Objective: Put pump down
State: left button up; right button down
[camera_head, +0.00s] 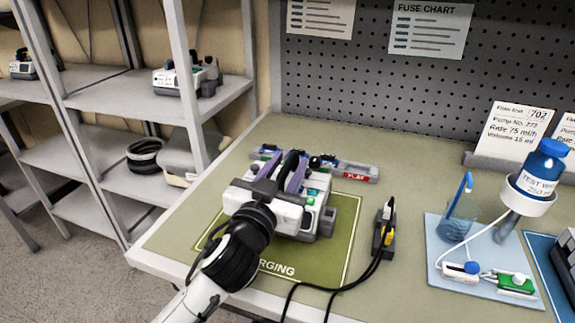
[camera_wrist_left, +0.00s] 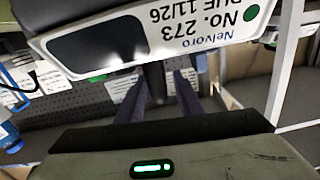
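The pump (camera_head: 322,190), a white and grey box with a black carry handle (camera_head: 291,163) and green marks, is over the green charging mat (camera_head: 341,240) on the bench. I cannot tell whether its base touches the mat. My left gripper (camera_head: 284,175) reaches over the pump, its two purple fingers on either side of the handle. In the left wrist view the fingers (camera_wrist_left: 158,92) stand apart with a dark bar between them. I cannot tell whether they press on it. The pump's label, No. 273 (camera_wrist_left: 195,28), appears upside down there. My right gripper is not in view.
A grey strip with a red label (camera_head: 361,174) lies behind the pump. A black holder with cables (camera_head: 385,232) stands to the right. Further right, a blue tray (camera_head: 448,283) holds a beaker and tubing near a bottle (camera_head: 541,170). Shelves (camera_head: 115,92) stand at left.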

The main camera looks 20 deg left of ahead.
pick_arm(q)
jog(key=shift+r, duration=0.1)
jog(key=s+b, duration=0.1)
jog(key=s, duration=1.1)
jog(key=shift+a, duration=0.15)
dwell(2.0)
